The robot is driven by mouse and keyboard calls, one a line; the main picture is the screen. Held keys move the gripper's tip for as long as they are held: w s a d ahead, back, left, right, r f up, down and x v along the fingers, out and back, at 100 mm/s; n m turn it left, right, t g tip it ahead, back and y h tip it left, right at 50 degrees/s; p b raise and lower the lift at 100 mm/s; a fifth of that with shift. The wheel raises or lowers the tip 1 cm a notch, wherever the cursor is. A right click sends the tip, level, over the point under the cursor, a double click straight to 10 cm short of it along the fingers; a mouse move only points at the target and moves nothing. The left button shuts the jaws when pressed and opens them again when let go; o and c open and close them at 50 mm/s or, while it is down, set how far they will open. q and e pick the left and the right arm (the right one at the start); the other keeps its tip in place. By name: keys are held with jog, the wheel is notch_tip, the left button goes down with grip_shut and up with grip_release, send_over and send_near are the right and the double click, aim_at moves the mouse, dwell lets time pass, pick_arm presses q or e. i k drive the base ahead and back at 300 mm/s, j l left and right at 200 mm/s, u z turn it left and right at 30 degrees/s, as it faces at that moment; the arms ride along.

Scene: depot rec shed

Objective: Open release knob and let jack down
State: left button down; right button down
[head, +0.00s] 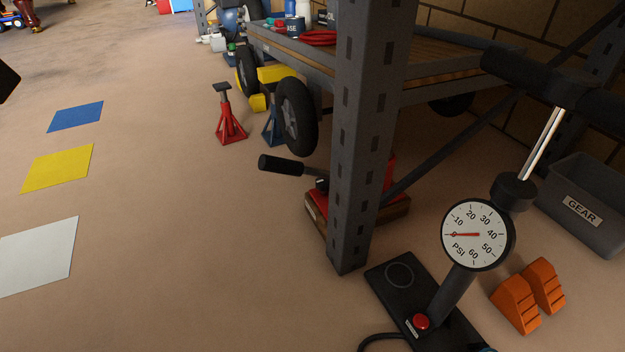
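A red jack (317,206) sits low on the floor behind the grey shelf post, which hides much of it. Its black-gripped handle (282,165) sticks out to the left, slightly raised. A small dark knob-like part (322,184) shows at the handle's base, close to the post; I cannot tell whether it is the release knob or how it is turned. Brown wood-like sides show along the jack's lower edge. Neither of my grippers can be made out. A dark shape is cut off at the left edge, and I cannot tell what it is.
The grey shelf post (362,130) stands in front of the jack. A floor pump with a gauge (478,234), orange chocks (516,303) and a GEAR bin (585,212) are at right. A red jack stand (229,118) and wheel (297,117) lie beyond.

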aim_at(322, 185)
jog(key=i+j, duration=0.15)
jog(key=j, duration=0.15)
jog(key=i+j+z, duration=0.1)
jog(key=j, duration=0.25)
jog(key=i+j, duration=0.15)
jog(key=j, duration=0.15)
jog(key=i+j, duration=0.15)
jog(key=j, duration=0.2)
jog(key=i+j+z, duration=0.1)
jog(key=j, duration=0.2)
jog(key=i+z, duration=0.1)
jog(key=z, duration=0.3)
jog(key=i+z, duration=0.15)
jog(key=z, duration=0.25)
jog(key=i+z, duration=0.1)
jog(key=z, duration=0.3)
jog(key=i, duration=0.2)
